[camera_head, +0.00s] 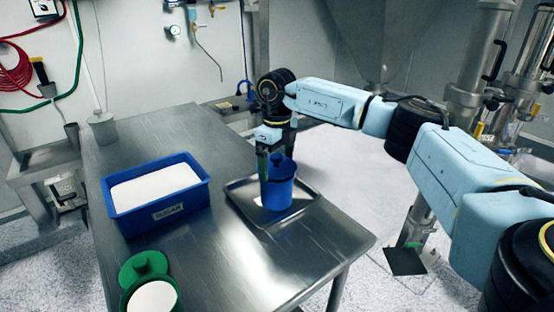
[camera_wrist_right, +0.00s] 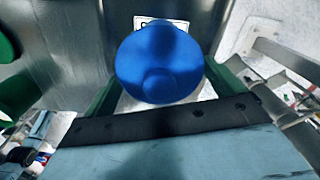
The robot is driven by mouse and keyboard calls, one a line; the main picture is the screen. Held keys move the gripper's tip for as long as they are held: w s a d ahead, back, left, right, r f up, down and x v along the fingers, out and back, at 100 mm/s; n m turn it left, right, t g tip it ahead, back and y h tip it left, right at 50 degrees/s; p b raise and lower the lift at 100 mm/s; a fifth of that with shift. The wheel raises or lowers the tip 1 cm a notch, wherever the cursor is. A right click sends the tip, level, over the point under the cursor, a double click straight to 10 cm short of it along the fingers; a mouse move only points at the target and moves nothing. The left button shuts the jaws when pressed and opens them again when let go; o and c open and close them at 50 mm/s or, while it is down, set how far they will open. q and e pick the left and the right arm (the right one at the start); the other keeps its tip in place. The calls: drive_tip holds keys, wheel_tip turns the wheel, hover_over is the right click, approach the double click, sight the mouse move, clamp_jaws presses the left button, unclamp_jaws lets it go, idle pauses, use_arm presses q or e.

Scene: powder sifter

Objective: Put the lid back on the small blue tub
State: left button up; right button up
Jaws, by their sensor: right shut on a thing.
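The small blue tub (camera_head: 277,197) stands upright on the metal tray. The blue lid (camera_head: 283,170), with a knob on top, is at the tub's mouth. I cannot tell whether it is fully seated. My right gripper (camera_head: 266,178) comes down from above with its green fingers around the lid, shut on it. In the right wrist view the round lid (camera_wrist_right: 160,60) fills the middle between the fingers, with the knob facing the camera. It hides most of the tub and the fingertips; part of a white label shows beyond its edge. My left gripper is out of view.
A blue bin (camera_head: 140,209) labelled sugar, holding white powder, stands left of the metal tray (camera_head: 247,214). A green tub (camera_head: 133,296) of white powder stands at the front left with a green lid (camera_head: 143,266) beside it. The metal table (camera_head: 225,268) is clear in front.

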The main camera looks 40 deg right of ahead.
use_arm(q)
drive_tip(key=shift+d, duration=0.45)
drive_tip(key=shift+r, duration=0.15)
use_arm(e)
drive_tip(key=shift+f, duration=0.1)
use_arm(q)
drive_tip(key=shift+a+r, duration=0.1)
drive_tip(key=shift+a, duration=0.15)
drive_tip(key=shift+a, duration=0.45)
use_arm(e)
drive_tip(key=shift+f, duration=0.1)
use_arm(q)
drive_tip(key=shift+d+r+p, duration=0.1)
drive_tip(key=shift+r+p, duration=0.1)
drive_tip(key=shift+p, duration=0.25)
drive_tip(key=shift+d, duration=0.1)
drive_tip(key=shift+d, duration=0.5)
